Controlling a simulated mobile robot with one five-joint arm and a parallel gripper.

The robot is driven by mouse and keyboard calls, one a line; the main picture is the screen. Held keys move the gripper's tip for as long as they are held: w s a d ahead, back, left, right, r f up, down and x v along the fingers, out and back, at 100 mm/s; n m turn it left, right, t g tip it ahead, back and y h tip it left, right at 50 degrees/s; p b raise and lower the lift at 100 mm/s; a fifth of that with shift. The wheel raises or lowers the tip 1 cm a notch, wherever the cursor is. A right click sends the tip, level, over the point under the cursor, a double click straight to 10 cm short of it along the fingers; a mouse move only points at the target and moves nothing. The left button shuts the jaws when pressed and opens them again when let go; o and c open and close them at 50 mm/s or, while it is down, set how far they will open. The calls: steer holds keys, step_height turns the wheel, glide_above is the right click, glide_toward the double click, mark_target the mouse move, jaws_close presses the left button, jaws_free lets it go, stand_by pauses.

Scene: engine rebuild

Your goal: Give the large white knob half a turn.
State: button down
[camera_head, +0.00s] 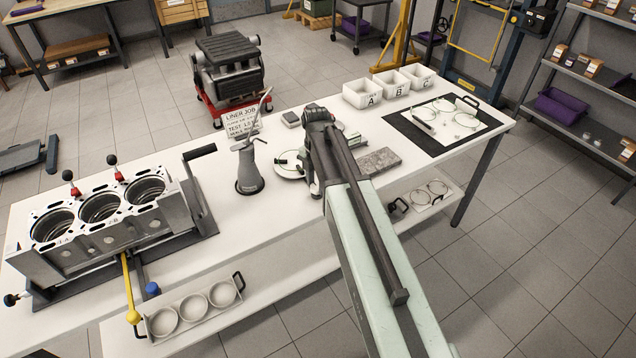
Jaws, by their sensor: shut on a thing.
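My gripper (316,186) points down at the middle of the white workbench (262,213), at the end of my raised arm. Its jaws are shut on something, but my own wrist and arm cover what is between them. I cannot make out the large white knob; it may be hidden there. A pale round dish-like thing (285,171) lies on the bench just left of my gripper, partly covered by it.
A grey oil can (249,172) and a liner job sign (242,122) stand left of my gripper. The engine block (112,238) fills the bench's left end. A grey slab (379,161) lies right of my arm. White bins (362,96) stand behind.

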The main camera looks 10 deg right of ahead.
mark_target(317, 186)
steer(key=shift+w+d, duration=0.1)
steer(key=shift+w, duration=0.05)
stand_by(0.3)
steer(key=c, duration=0.9)
jaws_free()
steer(key=shift+o, duration=0.2)
steer(key=shift+r+p, duration=0.4)
step_height(317, 186, up, 7)
steer(key=p, duration=0.7)
steer(key=shift+r, duration=0.1)
